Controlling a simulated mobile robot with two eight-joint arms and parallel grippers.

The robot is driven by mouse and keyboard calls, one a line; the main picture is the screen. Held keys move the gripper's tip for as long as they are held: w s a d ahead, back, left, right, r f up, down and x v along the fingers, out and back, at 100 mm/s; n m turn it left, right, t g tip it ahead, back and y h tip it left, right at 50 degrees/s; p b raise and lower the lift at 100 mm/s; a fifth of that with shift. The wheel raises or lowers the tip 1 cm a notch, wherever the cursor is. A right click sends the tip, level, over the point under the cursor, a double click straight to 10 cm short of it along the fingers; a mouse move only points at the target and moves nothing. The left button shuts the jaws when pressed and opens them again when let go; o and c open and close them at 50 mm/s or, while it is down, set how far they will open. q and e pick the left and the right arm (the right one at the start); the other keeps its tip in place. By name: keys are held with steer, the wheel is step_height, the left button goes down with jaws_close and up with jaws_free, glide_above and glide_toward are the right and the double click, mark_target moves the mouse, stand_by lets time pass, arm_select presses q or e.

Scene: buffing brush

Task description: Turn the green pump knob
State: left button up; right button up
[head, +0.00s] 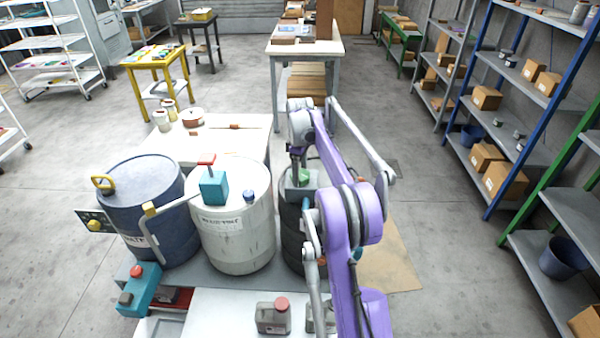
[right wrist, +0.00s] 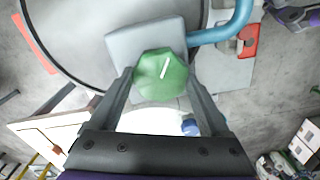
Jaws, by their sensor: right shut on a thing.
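The green pump knob (right wrist: 161,76) is an octagonal knob with a white line on top, seen in the right wrist view. It sits on a grey square pump body (right wrist: 121,44) over a drum (right wrist: 75,30). My right gripper (right wrist: 160,84) has its two fingers on opposite sides of the knob and is shut on it. In the head view the knob (head: 304,175) shows small on the dark drum (head: 289,222), partly hidden by my purple right arm. My left gripper does not show in either view.
A white drum (head: 236,235) with a teal pump (head: 214,188) and a blue drum (head: 150,200) stand to the left. A blue pipe (right wrist: 225,30) leaves the grey pump body. Grey containers (head: 272,318) stand in front. Shelves line the right side.

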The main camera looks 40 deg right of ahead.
steer(key=m, duration=0.5)
steer(key=shift+m, duration=0.3)
steer(key=m, duration=0.4)
steer(key=shift+d, duration=0.1)
steer(key=m, duration=0.9)
steer(key=shift+m, duration=0.4)
steer(key=shift+r, duration=0.1)
steer(key=o, duration=1.2)
